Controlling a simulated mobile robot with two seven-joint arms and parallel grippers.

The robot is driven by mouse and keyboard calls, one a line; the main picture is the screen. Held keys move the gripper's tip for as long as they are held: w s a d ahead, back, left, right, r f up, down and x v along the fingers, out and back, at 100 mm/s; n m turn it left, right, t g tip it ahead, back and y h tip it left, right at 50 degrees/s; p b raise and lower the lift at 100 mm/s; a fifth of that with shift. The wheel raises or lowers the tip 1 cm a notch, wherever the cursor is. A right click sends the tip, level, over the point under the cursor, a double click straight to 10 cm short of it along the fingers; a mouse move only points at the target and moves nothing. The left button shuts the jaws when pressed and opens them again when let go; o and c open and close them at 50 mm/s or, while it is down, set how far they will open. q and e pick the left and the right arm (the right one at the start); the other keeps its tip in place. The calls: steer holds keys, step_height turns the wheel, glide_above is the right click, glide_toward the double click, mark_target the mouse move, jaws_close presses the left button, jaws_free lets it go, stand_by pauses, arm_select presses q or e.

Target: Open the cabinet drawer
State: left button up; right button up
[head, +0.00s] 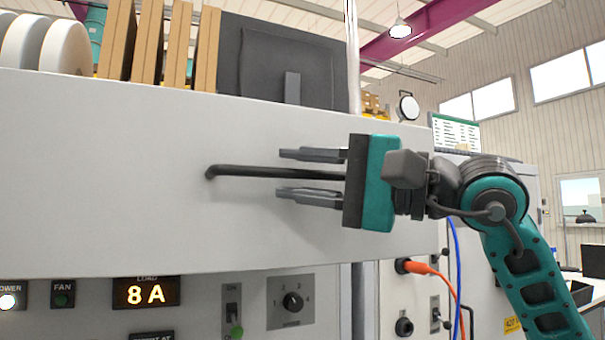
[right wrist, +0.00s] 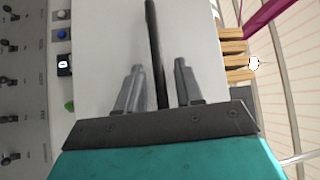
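The cabinet drawer has a broad pale grey front (head: 120,170) with a long black bar handle (head: 250,172) running level across it. My right gripper (head: 310,174) reaches in from the right with its fingers open, one above and one below the handle. In the right wrist view the handle (right wrist: 154,45) passes between the two fingertips (right wrist: 160,75), with a gap on both sides. The handle's right end is hidden behind the gripper. I cannot tell whether the drawer stands out from the cabinet. My left gripper is not in view.
Wooden boards (head: 150,40), white discs (head: 62,45) and a dark box (head: 275,60) stand above. An orange plug and cable (head: 420,268) sit below my right gripper.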

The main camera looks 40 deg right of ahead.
steer(key=shift+s+d+f+b, duration=0.15)
steer(key=shift+s+d+b, duration=0.15)
steer(key=shift+s+b, duration=0.1)
arm_select(q)
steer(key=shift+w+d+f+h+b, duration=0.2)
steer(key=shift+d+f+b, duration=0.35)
steer(key=shift+b, duration=0.65)
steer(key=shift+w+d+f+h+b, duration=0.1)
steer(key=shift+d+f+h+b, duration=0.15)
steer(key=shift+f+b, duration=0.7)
arm_select(e)
steer(key=v, duration=1.1)
steer(key=shift+s+d, duration=0.2)
steer(key=shift+s, duration=0.2)
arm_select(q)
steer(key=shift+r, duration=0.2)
